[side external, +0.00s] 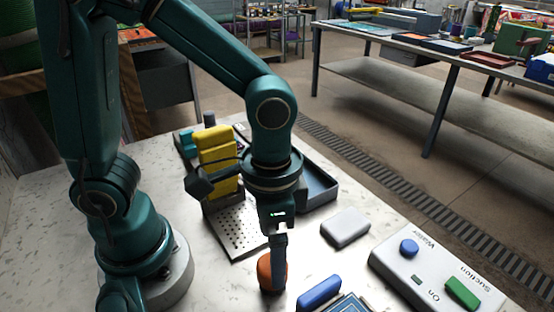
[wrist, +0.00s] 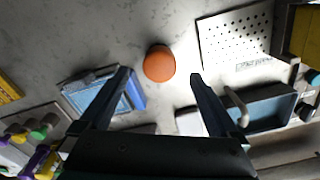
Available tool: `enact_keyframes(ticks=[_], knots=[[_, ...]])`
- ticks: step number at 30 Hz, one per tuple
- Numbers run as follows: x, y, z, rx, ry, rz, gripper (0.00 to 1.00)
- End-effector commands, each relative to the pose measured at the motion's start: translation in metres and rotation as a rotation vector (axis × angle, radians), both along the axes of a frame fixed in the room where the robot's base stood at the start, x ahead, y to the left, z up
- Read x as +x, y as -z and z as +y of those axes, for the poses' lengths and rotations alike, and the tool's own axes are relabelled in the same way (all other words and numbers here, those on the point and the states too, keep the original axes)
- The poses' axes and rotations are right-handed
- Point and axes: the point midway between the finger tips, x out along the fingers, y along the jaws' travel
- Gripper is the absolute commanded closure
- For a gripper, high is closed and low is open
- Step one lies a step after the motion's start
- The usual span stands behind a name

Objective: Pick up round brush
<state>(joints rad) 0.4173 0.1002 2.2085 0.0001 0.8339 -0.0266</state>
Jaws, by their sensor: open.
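The round brush, an orange-brown round piece (side external: 265,272), is on the pale speckled table (side external: 60,240) in the side view, partly hidden behind my gripper (side external: 279,268). In the wrist view the brush (wrist: 159,63) appears as an orange disc. My gripper (wrist: 160,75) is open there, with one dark finger on each side of the brush in the picture and nothing held. The side view shows the fingers pointing down close beside the brush. I cannot tell whether they touch it.
A blue block (side external: 319,292) lies close to the right of the brush, by a blue-framed item (side external: 346,303). A light grey block (side external: 345,228), a perforated plate (side external: 240,235), a dark tray (side external: 319,188) and a button panel (side external: 425,280) surround it. Yellow pieces (side external: 217,150) stand behind.

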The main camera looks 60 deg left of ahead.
Motion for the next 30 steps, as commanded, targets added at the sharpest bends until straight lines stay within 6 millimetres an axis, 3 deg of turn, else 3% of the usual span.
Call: enact_keyframes(ticks=[12,24,30], knots=[[-0.001,0.042,0.000,0.002,0.002,0.003,0.03],[0.000,0.049,0.000,0.000,0.002,-0.002,0.03],[0.000,0.049,0.000,0.000,0.002,-0.002,0.80]])
